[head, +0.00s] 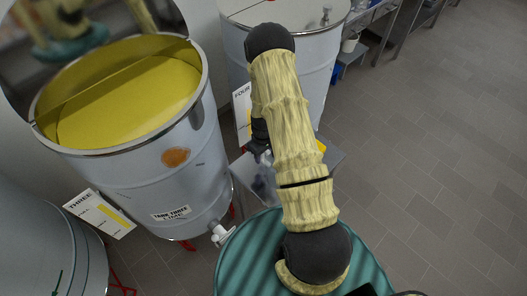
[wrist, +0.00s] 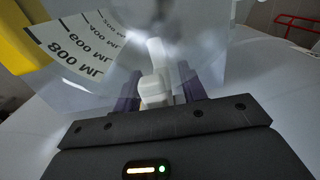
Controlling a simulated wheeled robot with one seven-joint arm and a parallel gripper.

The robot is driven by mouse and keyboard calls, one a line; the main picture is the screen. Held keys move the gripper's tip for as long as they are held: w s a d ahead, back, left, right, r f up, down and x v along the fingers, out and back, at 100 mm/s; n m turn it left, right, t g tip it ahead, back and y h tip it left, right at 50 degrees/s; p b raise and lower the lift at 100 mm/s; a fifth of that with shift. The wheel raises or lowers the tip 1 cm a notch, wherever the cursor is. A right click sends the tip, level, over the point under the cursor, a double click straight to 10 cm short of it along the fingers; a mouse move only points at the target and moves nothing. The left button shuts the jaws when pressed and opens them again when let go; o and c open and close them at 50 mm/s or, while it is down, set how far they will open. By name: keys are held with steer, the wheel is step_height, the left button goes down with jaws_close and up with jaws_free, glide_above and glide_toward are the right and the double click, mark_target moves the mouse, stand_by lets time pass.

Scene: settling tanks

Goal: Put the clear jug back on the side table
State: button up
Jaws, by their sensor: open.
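The clear jug (wrist: 100,80) is close in front of the wrist camera, its 600 and 800 mL marks showing at upper left. In the head view a see-through shape that looks like the jug (head: 264,187) is at the grey side table (head: 335,163), partly behind my arm. My gripper (wrist: 158,92) is open, its dark fingers on either side of a pale upright part, perhaps the jug's handle. Whether they touch it I cannot tell. In the head view my gripper (head: 262,150) is mostly hidden by my arm.
Tank three (head: 140,180), open with yellow liquid inside, stands left with a tap (head: 220,233) low on its side. Another tank (head: 318,65) stands behind my arm. A yellow thing (head: 321,146) shows at the side table. The tiled floor (head: 430,160) on the right is clear.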

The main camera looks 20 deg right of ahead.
step_height(320, 180, up, 11)
steer(key=b, duration=0.3)
steer(key=shift+r+b, duration=0.15)
steer(key=shift+b, duration=0.15)
steer(key=shift+r, duration=0.5)
steer(key=shift+a+r, duration=0.15)
steer(key=shift+r, duration=0.15)
steer(key=s+a+r+m+t, duration=0.1)
steer(key=s+a+r+m, duration=0.1)
steer(key=s+a+r, duration=0.2)
steer(key=s+a+r+m+t, duration=0.1)
steer(key=s+a+r, duration=0.3)
steer(key=s+r, duration=0.6)
steer(key=shift+a+r+m+t, duration=0.2)
steer(key=shift+r+m+t, duration=0.1)
steer(key=shift+r+m, duration=0.15)
stand_by(0.3)
